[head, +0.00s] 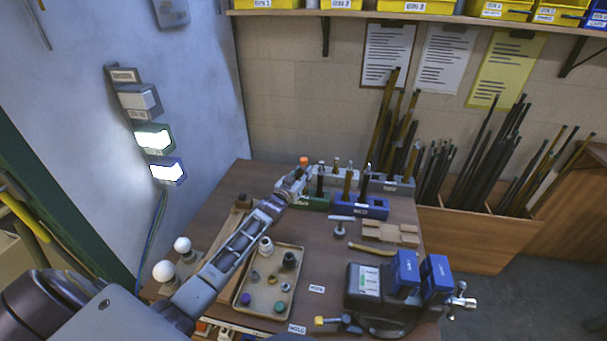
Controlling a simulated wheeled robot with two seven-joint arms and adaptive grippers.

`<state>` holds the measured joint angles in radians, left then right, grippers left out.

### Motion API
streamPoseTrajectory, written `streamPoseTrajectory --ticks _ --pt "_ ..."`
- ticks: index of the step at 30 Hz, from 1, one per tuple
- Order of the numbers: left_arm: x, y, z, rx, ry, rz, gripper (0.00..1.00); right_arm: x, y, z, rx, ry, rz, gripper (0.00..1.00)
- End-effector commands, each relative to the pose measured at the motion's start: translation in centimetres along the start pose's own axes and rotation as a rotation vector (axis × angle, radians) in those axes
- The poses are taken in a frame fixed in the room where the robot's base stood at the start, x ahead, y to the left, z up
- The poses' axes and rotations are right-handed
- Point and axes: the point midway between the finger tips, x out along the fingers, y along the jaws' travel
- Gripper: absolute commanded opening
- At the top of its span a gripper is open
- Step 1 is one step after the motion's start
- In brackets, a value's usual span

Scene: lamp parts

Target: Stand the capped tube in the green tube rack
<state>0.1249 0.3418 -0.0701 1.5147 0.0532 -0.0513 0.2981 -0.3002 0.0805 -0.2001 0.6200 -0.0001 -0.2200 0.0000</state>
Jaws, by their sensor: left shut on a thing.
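My left gripper (296,184) reaches in from the lower left to the back of the table. It is shut on the capped tube, whose orange cap (303,160) shows just above the fingers. The rest of the tube is mostly hidden by the gripper. The green tube rack (316,203) lies right beside and partly behind the gripper; its left part is hidden. A dark tube rises by its visible part. I cannot tell whether the lower end of the held tube is in the rack or above it. My right gripper is not in view.
A blue rack (371,209) with tubes stands right of the green one, and grey racks (392,184) stand behind. A tray (266,300) of small parts lies under my forearm. A black machine (372,297) with blue blocks stands at the front right.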

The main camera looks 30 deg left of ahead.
Motion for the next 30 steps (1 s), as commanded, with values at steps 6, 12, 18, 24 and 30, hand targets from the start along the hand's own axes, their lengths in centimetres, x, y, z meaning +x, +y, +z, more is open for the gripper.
streamPoseTrajectory --ticks 6,12,18,24,30 --pt "0.02 0.00 -0.07 0.000 0.001 0.000 0.00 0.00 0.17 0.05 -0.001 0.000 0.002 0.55" --pt "0.02 0.00 0.02 0.000 0.001 0.000 0.00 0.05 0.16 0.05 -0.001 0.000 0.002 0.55" --pt "0.02 0.01 0.20 0.000 0.001 0.000 0.00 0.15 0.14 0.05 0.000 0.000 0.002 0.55" --pt "0.02 0.01 0.38 0.000 0.001 0.000 0.00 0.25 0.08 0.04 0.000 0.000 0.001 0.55" --pt "0.02 0.01 0.56 0.000 0.001 0.000 0.00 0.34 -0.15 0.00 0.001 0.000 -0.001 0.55"
